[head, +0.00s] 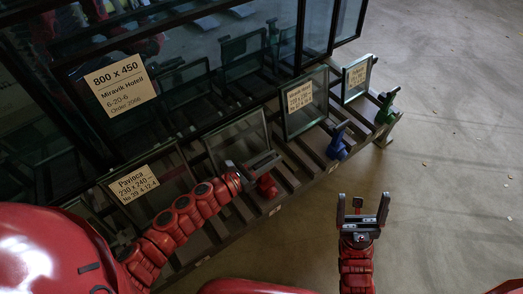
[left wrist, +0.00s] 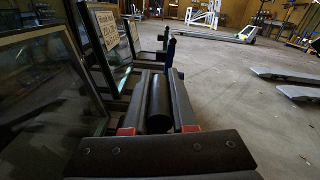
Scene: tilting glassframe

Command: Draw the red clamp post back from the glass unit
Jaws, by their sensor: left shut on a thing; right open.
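The red clamp post (head: 267,186) stands on the slatted rack in front of a small unlabelled glass unit (head: 238,141). My left gripper (head: 262,163) is at the post's top and shut on it. In the left wrist view a black cylinder (left wrist: 158,103) lies between the fingers, with red showing at both sides. The glass unit (left wrist: 42,85) stands to the left there. I cannot tell whether the post touches the glass. My right gripper (head: 367,212) is open and empty above the floor, right of the rack.
A blue clamp post (head: 337,145) and a green one (head: 386,108) stand farther along the rack (head: 290,187), by labelled glass units (head: 304,103) (head: 357,77). A large dark glass frame labelled 800 x 450 (head: 119,85) rises behind.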

